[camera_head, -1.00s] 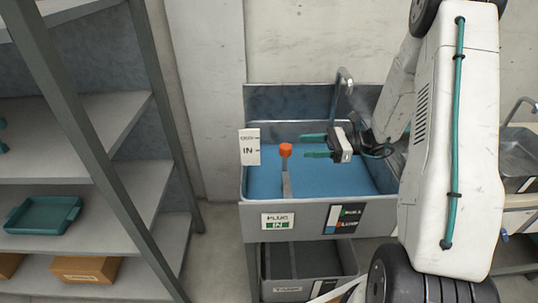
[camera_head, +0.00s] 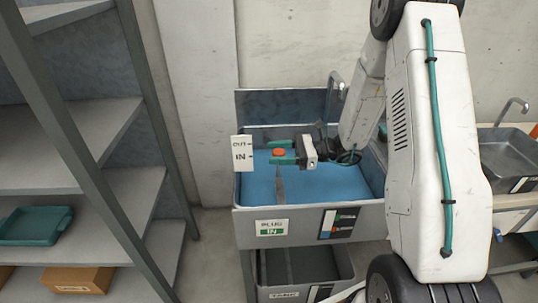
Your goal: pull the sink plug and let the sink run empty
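The sink (camera_head: 345,216) is a grey metal basin holding blue water (camera_head: 335,185). The plug's orange knob (camera_head: 279,153) tops a grey upright stem (camera_head: 280,187) that stands in the water. My gripper (camera_head: 280,152) reaches in from the right, its two teal fingers on the far and near sides of the knob. The fingers look still spread, with the knob between them; any contact is too small to make out. The sign on the sink front (camera_head: 272,227) reads PLUG IN with a green patch. A white OUT/IN card (camera_head: 242,153) stands at the sink's left edge.
A faucet (camera_head: 335,88) rises at the sink's back. A grey bin (camera_head: 300,268) sits below. A shelf unit with a teal tray (camera_head: 36,226) and a cardboard box (camera_head: 78,280) stands at left. Another metal basin (camera_head: 508,160) is at right.

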